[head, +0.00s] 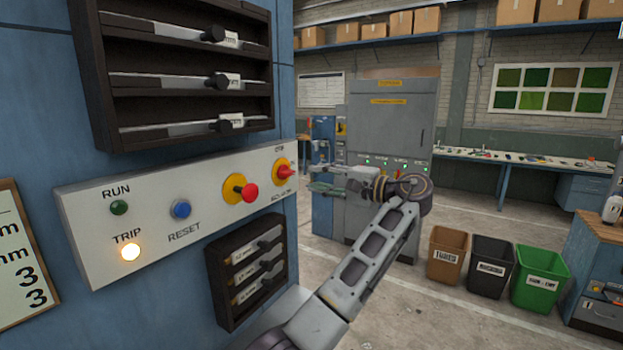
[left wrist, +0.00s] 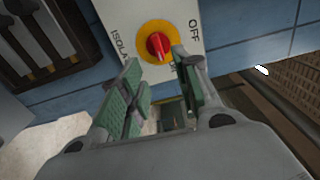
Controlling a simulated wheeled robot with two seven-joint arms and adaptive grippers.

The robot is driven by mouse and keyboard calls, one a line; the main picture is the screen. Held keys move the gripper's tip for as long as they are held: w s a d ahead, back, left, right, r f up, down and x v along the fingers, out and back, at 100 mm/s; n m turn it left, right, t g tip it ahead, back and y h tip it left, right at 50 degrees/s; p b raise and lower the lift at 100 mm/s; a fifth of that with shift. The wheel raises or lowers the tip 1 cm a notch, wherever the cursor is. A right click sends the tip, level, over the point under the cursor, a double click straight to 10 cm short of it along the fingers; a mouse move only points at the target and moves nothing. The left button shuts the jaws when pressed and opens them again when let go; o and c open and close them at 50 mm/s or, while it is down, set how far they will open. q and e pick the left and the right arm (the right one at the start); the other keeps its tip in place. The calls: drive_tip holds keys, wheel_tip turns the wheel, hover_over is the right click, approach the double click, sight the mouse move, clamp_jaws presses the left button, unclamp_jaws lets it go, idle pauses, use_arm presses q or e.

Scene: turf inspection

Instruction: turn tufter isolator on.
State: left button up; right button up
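The isolator, a red rotary knob on a round yellow plate (head: 284,171), sits at the right end of the pale control panel (head: 90,225). In the left wrist view the isolator (left wrist: 158,44) is just beyond the fingertips, with "OFF" printed on its right and "ISOLA..." on its left. The knob's exact pointing is hard to read. My left gripper (head: 315,178) is open and empty, with green finger pads, to the right of the knob in the head view. Its fingers (left wrist: 158,78) show spread apart in the left wrist view. My right gripper is not in view.
A red mushroom button (head: 249,192), blue RESET button (head: 181,209), dark green RUN lamp (head: 119,207) and lit TRIP lamp (head: 130,252) share the panel. Dark racks sit above (head: 190,105) and below (head: 246,272). A grey cabinet (head: 390,120) and bins (head: 490,268) stand behind.

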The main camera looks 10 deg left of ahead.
use_arm(q)
drive_tip(key=shift+v, duration=2.35)
drive_tip(key=shift+w+d, duration=0.1)
